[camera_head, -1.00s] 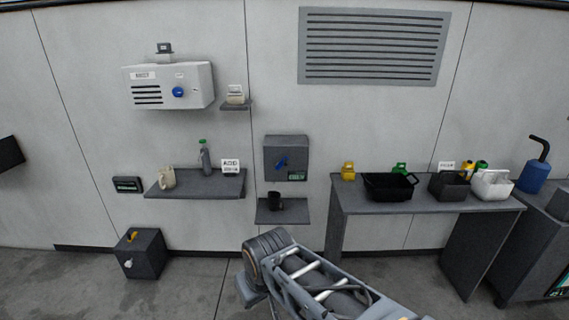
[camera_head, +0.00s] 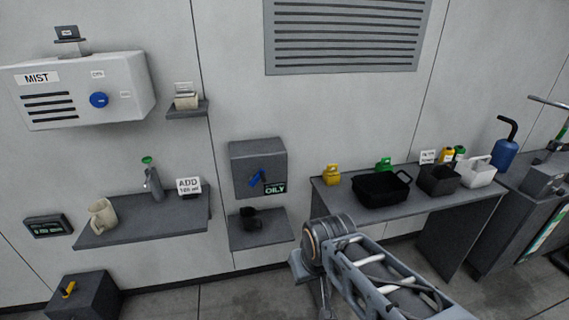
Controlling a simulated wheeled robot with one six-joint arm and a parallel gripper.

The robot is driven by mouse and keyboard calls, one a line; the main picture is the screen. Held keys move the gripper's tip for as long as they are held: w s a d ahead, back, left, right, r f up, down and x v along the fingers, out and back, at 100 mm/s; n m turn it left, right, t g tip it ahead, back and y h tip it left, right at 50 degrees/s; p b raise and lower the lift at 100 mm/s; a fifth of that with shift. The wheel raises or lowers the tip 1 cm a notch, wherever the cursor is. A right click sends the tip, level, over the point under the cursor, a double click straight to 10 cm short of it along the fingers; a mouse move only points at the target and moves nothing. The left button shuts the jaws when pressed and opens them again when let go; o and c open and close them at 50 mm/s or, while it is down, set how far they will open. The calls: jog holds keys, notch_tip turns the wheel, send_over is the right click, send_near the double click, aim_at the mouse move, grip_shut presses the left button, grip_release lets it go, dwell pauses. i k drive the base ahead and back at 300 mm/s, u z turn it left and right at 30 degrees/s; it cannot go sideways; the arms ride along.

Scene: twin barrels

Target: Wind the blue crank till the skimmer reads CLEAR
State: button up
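The skimmer is a dark grey box (camera_head: 258,160) on the wall, right of centre-left in the head view. A blue crank (camera_head: 257,178) sits on its front. A small green-lettered display (camera_head: 275,188) at its lower right reads OILY. A dark cup (camera_head: 251,218) stands on the small shelf (camera_head: 262,238) below the box. My arm reaches in from the bottom right, in front of and below the skimmer, apart from the crank. I cannot make out the gripper's fingers, so its state does not show.
A white MIST box (camera_head: 130,92) with a blue knob hangs at left. A shelf (camera_head: 150,226) holds a beige jug, a bottle and a sign. A table (camera_head: 335,210) at right holds yellow and green weights, a black tray and bins. A dark box (camera_head: 90,297) stands on the floor.

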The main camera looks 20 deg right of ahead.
aim_at(261, 173)
jog(key=u, duration=0.2)
jog(key=i, duration=1)
jog(key=u, duration=0.55)
